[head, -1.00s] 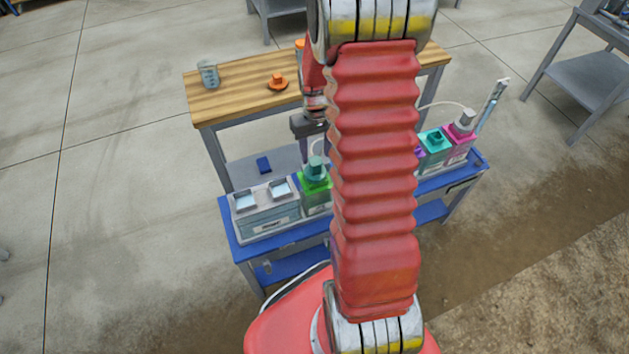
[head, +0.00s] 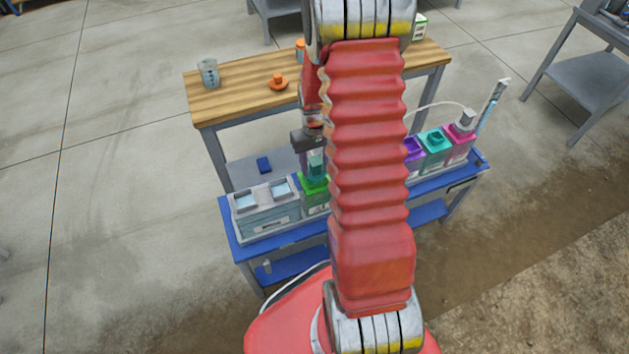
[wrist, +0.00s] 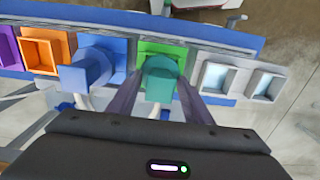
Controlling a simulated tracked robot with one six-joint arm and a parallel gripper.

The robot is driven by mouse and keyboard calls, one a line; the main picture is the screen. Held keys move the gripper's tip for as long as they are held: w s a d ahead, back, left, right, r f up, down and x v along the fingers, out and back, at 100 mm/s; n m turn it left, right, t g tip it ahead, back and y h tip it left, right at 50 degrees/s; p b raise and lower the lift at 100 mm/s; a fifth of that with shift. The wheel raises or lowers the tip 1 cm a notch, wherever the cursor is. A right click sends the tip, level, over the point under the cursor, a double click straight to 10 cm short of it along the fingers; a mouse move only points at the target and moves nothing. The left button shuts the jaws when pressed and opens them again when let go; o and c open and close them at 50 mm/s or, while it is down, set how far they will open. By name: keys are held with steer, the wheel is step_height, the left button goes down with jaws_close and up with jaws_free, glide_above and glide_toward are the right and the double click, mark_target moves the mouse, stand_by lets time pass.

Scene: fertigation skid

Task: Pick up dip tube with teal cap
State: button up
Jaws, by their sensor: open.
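The teal cap of the dip tube (wrist: 160,78) stands over the green container in the wrist view, between my two fingers. It also shows in the head view (head: 316,165), partly covered by my gripper. The green container (wrist: 176,50) sits on the blue bench; its front shows in the head view (head: 314,191). My gripper (wrist: 157,100) is open, with one finger on each side of the teal cap. Whether the fingers touch the cap I cannot tell. The tube below the cap is hidden.
A blue-capped container (wrist: 92,68) stands close beside the green one, with an orange container (wrist: 45,50) beyond it. A grey double-well box (head: 264,210) is on the other side. Purple, teal and pink containers (head: 459,143) stand farther right. A wooden table (head: 235,95) is behind.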

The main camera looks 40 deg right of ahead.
steer(key=shift+c, duration=0.7)
jaws_close()
